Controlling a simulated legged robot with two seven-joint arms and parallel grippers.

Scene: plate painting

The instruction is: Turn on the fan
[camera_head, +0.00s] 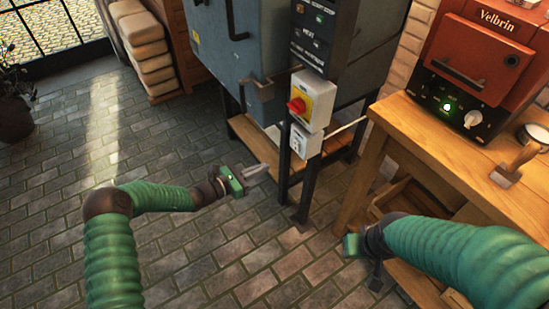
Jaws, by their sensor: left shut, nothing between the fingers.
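I cannot make out a fan in this view. A grey-blue cabinet (240,50) on dark legs stands at the top middle, with a dark control panel (312,38) on its right front. Below the panel a white box with a yellow plate carries a red rotary switch (297,106). A smaller white box (300,143) hangs under it. My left gripper (256,172) is shut and empty, left of and below the switch, apart from it. My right gripper (375,280) hangs low beside the wooden bench, seen partly, and its fingers do not show clearly.
Stacked sacks (140,40) and a plant (14,100) stand at left. The brick floor (150,245) is open.

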